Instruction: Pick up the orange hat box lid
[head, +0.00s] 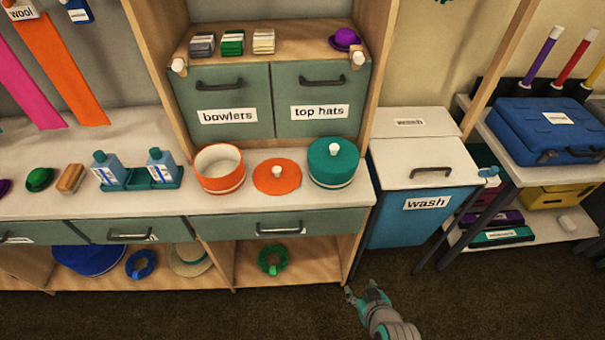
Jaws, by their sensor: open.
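The orange hat box lid (268,181) lies flat on the pale counter, with a white knob on top. It sits between the open orange hat box (222,179) on its left and the teal hat box (332,171) on its right, which has its own lid on. My gripper (362,291) is at the bottom of the head view, low in front of the counter over the dark floor. It is open and empty, well apart from the lid.
Two bottles (161,167) stand in a teal tray on the counter's left. Drawers and doors labelled bowlers (232,117) and top hats rise behind the lid. The blue wash bin (414,219) stands right of the counter. The counter (270,204) in front of the lid is clear.

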